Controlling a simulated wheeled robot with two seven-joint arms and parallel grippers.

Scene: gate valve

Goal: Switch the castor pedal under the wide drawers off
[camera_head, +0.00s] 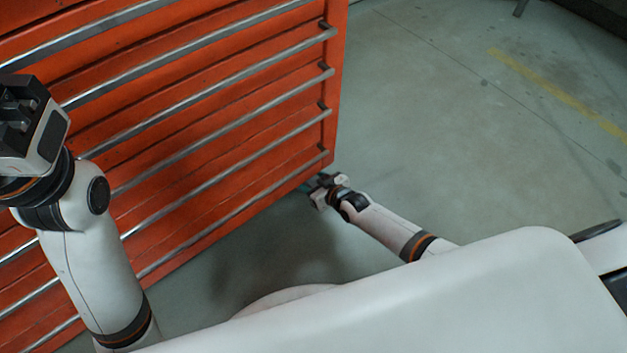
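The wide drawers (210,130) are an orange-red cabinet with long metal handles, filling the left and upper part of the head view. My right gripper (318,184) is low, at the bottom right corner of the cabinet, near floor level. Its fingers are small and dark there, and I cannot tell whether they are open or shut. The castor and its pedal are not clearly visible; the gripper and the cabinet's lower edge cover that corner. My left gripper (14,108) is raised at the left edge, in front of the drawers, and its fingers are partly cut off.
The grey floor (450,120) is open to the right of the cabinet, with a worn yellow line (555,92) on it. A shadowed strip of floor lies between the cabinet and my base. A dark object stands at the top right corner.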

